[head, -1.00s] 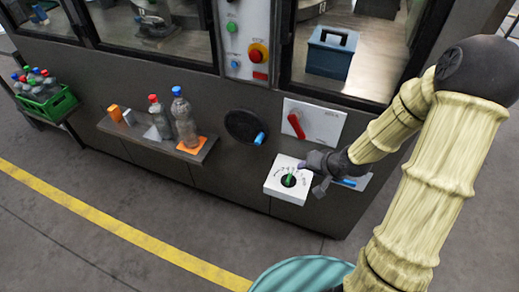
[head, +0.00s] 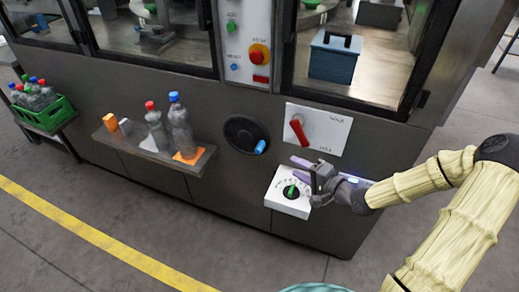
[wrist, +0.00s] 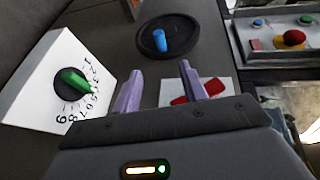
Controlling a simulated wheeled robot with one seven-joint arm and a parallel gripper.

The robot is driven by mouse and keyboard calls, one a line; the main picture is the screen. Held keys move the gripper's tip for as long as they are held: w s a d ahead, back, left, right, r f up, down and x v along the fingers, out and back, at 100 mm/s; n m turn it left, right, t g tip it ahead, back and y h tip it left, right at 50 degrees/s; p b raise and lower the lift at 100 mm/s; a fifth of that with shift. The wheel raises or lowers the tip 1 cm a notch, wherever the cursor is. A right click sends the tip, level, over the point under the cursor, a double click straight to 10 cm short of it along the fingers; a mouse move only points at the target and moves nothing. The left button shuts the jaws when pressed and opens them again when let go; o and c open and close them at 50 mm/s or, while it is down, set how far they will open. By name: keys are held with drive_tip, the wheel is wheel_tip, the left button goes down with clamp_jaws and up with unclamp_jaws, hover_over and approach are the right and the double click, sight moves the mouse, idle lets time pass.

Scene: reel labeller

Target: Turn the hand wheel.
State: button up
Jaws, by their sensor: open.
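The hand wheel (head: 240,128) is a black disc with a blue handle (head: 260,146) at its lower right, on the machine's dark front panel. In the wrist view the wheel (wrist: 182,48) lies ahead, with its blue handle (wrist: 159,40) pointing out near the middle. My gripper (head: 311,167) is to the right of and below the wheel, in front of the panel. Its two lilac fingers (wrist: 160,72) are apart with nothing between them. The gripper is not touching the wheel.
A white box with a green numbered dial (head: 290,192) sits close beside my gripper. A red lever on a white plate (head: 335,133) is just above it. A shelf with bottles (head: 205,160) juts out left of the wheel. A green crate (head: 62,112) is farther left.

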sight(260, 148)
drive_tip(key=b+x, duration=0.1)
drive_tip(key=x, duration=1.6)
drive_tip(key=shift+f, duration=0.1)
clamp_jaws()
